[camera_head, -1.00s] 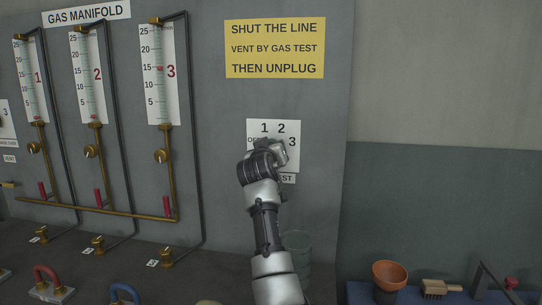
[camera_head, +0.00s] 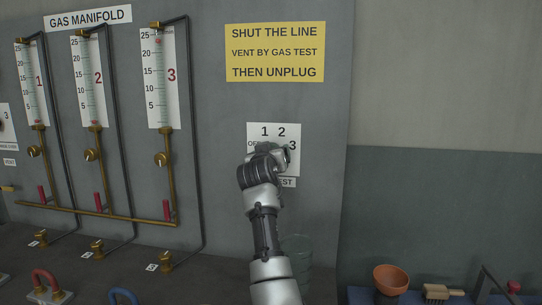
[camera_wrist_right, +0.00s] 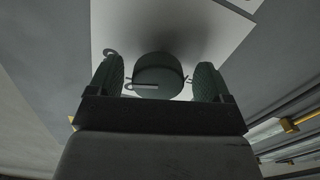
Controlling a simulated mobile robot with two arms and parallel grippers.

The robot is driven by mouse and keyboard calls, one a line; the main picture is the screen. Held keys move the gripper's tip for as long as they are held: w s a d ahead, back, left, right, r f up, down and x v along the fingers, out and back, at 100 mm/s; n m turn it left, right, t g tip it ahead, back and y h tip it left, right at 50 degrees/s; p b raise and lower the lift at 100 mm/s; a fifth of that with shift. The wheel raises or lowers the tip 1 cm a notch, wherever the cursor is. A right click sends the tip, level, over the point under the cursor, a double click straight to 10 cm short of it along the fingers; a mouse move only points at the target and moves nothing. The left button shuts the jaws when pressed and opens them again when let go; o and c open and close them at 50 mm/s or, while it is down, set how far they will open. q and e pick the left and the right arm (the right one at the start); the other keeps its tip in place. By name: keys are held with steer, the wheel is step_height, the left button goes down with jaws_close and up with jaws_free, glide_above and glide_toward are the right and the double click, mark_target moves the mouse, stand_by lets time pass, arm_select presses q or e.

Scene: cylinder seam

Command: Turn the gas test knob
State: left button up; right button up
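The gas test knob (camera_wrist_right: 158,74) is a dark round knob with a pale pointer line, on a white dial plate (camera_head: 289,166) marked OFF, 1, 2 and 3. My right gripper (camera_wrist_right: 158,80) is at the plate, with one finger on each side of the knob. The fingers are open, and a narrow gap shows between each finger and the knob. In the head view my right gripper (camera_head: 268,158) hides the knob and part of the plate's lettering. My left gripper is in neither view.
A gas manifold with several gauges (camera_head: 90,80) and brass valves is on the wall to the left. A yellow sign (camera_head: 275,52) hangs above the dial. An orange bowl (camera_head: 390,279) and a brush (camera_head: 442,292) lie at lower right. The wall right of the dial is clear.

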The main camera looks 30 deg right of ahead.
steer(key=shift+s+r, duration=0.1)
steer(key=b+v, duration=0.2)
steer(key=v, duration=0.8)
steer(key=shift+s+a, duration=0.25)
steer(key=shift+a, duration=0.05)
